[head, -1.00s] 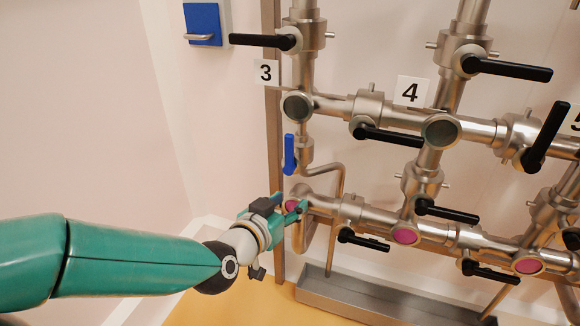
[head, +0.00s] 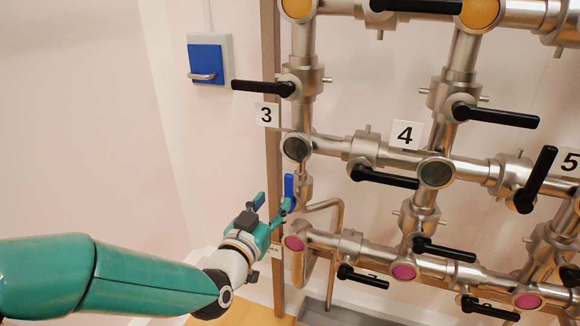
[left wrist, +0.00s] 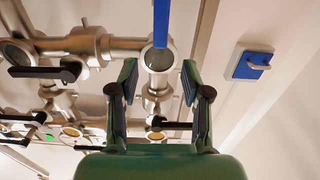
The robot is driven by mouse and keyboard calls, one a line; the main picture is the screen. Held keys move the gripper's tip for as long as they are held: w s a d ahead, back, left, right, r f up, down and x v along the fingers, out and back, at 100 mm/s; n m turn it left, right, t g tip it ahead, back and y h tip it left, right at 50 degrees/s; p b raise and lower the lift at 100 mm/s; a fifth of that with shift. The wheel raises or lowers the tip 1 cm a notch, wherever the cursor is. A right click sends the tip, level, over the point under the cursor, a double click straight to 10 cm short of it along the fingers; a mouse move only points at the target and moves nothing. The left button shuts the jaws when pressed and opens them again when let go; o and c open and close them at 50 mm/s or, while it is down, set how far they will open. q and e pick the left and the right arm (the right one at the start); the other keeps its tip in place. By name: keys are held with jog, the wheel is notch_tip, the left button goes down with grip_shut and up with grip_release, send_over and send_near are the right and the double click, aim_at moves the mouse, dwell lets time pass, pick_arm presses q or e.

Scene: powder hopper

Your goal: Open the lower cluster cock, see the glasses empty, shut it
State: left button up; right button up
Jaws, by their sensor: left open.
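The small cock with a blue lever (head: 289,188) sits on the left riser, below the dark sight glass (head: 297,148); its lever is upright. In the left wrist view the blue lever (left wrist: 162,25) shows at top centre, in line with the gap between the fingers. The lower row has pink sight glasses, at left (head: 294,243), middle (head: 403,272) and right (head: 527,300). My left gripper (head: 273,204) is open, just left of the blue lever, its fingertips near it; whether they touch is unclear. My right gripper is out of view.
Several black-handled valves surround it, one above left (head: 264,87) and one at the lower row (head: 363,276). Another dark glass (head: 436,172) is by label 4. A blue wall box (head: 208,61) hangs at upper left. A steel trough (head: 330,312) lies below. The left wall area is clear.

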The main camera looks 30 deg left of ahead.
aim_at(287, 182)
pick_arm(q)
jog(key=p+x, duration=0.1)
jog(key=x, duration=0.9)
jog(key=shift+w+a, duration=0.15)
jog(key=shift+w, duration=0.1)
grip_shut()
